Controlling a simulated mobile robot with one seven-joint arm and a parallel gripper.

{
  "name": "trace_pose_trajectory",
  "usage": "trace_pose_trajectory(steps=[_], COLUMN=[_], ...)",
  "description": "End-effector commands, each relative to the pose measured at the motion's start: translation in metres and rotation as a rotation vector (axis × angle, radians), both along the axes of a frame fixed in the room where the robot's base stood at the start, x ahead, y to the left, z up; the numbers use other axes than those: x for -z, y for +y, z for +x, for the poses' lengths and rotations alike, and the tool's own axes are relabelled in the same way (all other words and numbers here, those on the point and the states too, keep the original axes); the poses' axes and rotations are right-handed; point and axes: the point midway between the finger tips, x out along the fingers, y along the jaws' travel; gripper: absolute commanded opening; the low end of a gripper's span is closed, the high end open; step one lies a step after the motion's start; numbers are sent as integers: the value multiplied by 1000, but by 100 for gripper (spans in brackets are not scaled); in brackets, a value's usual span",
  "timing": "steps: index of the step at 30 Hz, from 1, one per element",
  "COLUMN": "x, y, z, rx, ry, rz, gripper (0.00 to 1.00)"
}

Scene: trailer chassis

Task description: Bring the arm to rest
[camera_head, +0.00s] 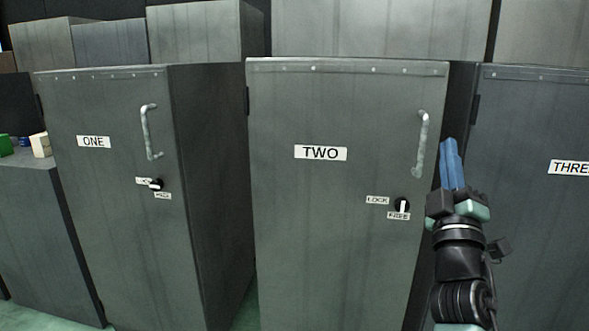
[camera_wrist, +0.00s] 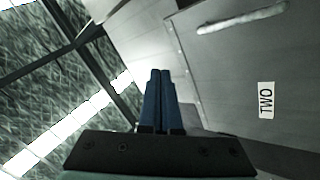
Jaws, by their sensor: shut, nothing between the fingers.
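My gripper (camera_head: 450,148) is raised at the right in the head view, in front of the right edge of the cabinet marked TWO. Its blue fingers point up and lie together, with nothing between them. In the wrist view the shut fingers (camera_wrist: 161,75) show at the middle. The TWO cabinet (camera_head: 300,240) has a shut door with a vertical bar handle (camera_head: 421,143) just left of the fingers. I cannot tell the depth gap between them. The handle also shows in the wrist view (camera_wrist: 242,19). A small knob (camera_head: 402,205) sits between the LOCK and FREE labels.
Cabinet ONE (camera_head: 110,230) stands at the left with its own handle (camera_head: 150,132) and knob (camera_head: 156,184). Cabinet THREE (camera_head: 530,240) is at the right, partly behind my arm. Grey boxes (camera_head: 195,35) stand behind. A low grey cabinet (camera_head: 35,215) at far left bears small blocks.

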Motion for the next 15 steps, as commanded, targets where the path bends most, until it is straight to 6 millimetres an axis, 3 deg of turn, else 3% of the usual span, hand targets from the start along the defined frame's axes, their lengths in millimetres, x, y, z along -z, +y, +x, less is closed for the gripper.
trace_pose_trajectory(steps=[1,6,12,15], x=[-23,-84,-131,-146], y=[21,80,149,180], z=[-11,-57,-124,-159], rx=[-39,-198,-455,-586], ry=[-56,-193,-281,-293], rz=[60,276,512,601], gripper=[0,0,0,0])
